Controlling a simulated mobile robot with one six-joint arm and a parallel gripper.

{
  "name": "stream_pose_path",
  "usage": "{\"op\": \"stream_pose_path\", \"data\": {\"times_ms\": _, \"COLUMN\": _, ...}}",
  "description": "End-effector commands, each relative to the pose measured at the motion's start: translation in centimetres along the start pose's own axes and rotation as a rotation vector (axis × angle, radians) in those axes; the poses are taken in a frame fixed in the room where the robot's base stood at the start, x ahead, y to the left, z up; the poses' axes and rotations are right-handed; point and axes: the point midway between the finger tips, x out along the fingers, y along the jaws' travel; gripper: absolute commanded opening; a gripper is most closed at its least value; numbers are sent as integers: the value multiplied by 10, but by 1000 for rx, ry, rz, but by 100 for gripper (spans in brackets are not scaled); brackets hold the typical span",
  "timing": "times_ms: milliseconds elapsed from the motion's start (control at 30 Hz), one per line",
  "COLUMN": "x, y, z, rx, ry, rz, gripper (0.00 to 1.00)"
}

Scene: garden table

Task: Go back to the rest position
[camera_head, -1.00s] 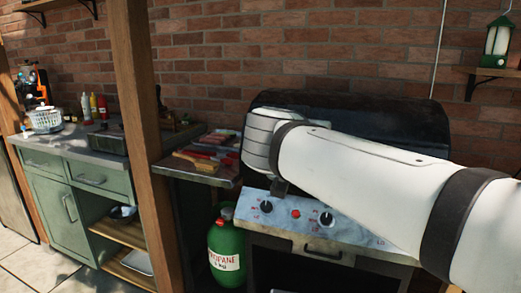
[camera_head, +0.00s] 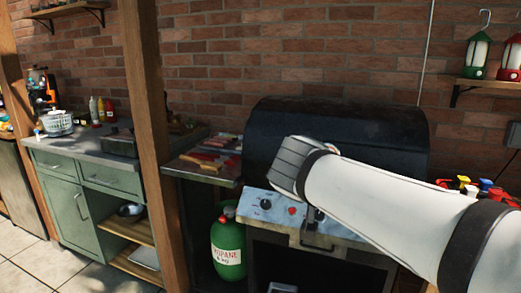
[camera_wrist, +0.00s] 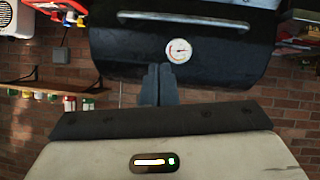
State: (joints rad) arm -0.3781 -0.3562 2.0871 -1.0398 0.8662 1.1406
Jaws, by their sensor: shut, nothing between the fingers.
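My gripper (camera_wrist: 158,78) shows in the wrist view as two dark fingers, shut together with nothing between them. They stand in front of the black grill lid (camera_wrist: 120,52), which has a round white dial (camera_wrist: 179,51) and a long handle (camera_wrist: 185,20). The wrist picture is upside down. In the head view, my white arm reaches from the lower right across the front of the grill (camera_head: 335,130). The fingers cannot be made out clearly there. The arm hides part of the grill lid and its control panel (camera_head: 275,208).
A side shelf (camera_head: 185,171) with food stands left of the grill, above a green propane bottle (camera_head: 228,245). A wooden post (camera_head: 152,120) and green cabinet (camera_head: 58,200) are farther left.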

Motion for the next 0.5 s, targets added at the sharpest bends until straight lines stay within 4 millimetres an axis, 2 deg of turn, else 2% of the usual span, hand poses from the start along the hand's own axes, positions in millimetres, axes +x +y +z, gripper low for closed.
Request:
{"op": "stream_pose_path", "data": {"times_ms": 67, "x": -3, "y": 14, "z": 8, "rx": -33, "ry": -82, "rz": 8, "gripper": 0}}
{"op": "stream_pose_path", "data": {"times_ms": 267, "x": -16, "y": 47, "z": 59, "rx": -137, "ry": -368, "rz": -28, "gripper": 0}}
{"op": "stream_pose_path", "data": {"times_ms": 400, "x": -43, "y": 64, "z": 104, "rx": -193, "ry": -598, "rz": -138, "gripper": 0}}
{"op": "stream_pose_path", "data": {"times_ms": 500, "x": -62, "y": 67, "z": 126, "rx": -205, "ry": -702, "rz": -231, "gripper": 0}}
